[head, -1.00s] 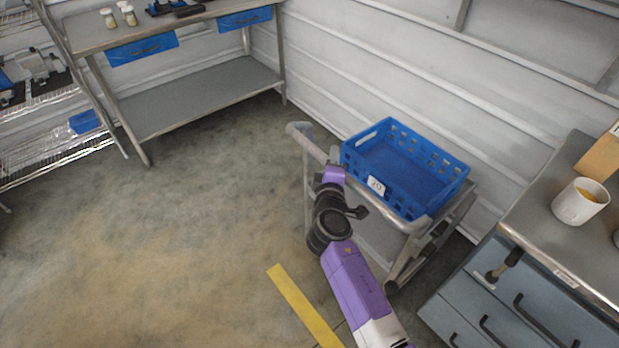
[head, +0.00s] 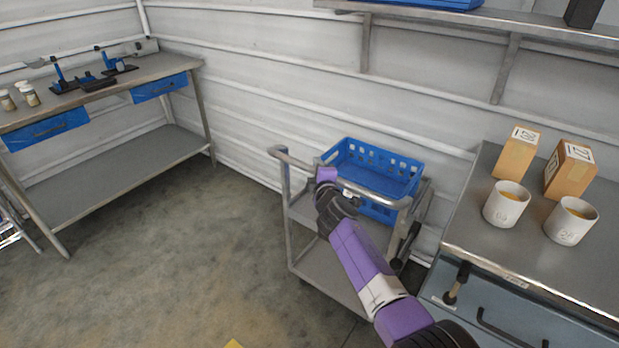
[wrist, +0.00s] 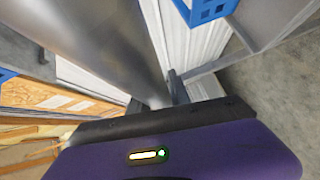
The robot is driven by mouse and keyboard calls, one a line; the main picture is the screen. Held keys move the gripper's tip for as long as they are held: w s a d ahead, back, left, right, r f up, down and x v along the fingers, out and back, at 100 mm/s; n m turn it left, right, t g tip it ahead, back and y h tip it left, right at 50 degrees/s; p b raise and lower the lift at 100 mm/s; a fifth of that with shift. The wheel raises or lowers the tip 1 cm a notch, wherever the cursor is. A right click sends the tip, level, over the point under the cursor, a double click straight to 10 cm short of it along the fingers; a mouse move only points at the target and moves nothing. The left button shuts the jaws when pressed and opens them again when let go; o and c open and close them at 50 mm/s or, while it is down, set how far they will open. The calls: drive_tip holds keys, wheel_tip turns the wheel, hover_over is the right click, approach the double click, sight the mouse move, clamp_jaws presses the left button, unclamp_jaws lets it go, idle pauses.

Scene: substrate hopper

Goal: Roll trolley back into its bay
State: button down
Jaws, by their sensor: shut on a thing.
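The trolley (head: 328,276) is a grey metal cart with a push handle at its near side. It stands between the wall and the grey drawer cabinet. A blue crate (head: 378,174) sits on its top shelf. My gripper (head: 330,192), at the end of the purple arm, is at the trolley's handle side; the arm hides the grip in the head view. In the wrist view a thick metal bar (wrist: 105,50) runs up to the purple gripper body, and the blue crate shows at the top. My gripper is shut on the trolley handle.
The drawer cabinet (head: 500,290) stands close on the right, bearing two white cups (head: 507,204) and two cardboard boxes (head: 568,170). A workbench (head: 110,80) stands at the left. Open floor (head: 190,270) lies left of the trolley. A yellow floor strip (head: 233,344) shows at the bottom edge.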

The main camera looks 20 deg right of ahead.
drive_tip(key=shift+w+d, duration=0.3)
drive_tip(key=shift+d, duration=0.25)
drive_tip(key=c, duration=1.2)
unclamp_jaws()
drive_tip(key=p+v, duration=0.4)
drive_tip(key=v, duration=0.3)
drive_tip(key=shift+s, duration=0.35)
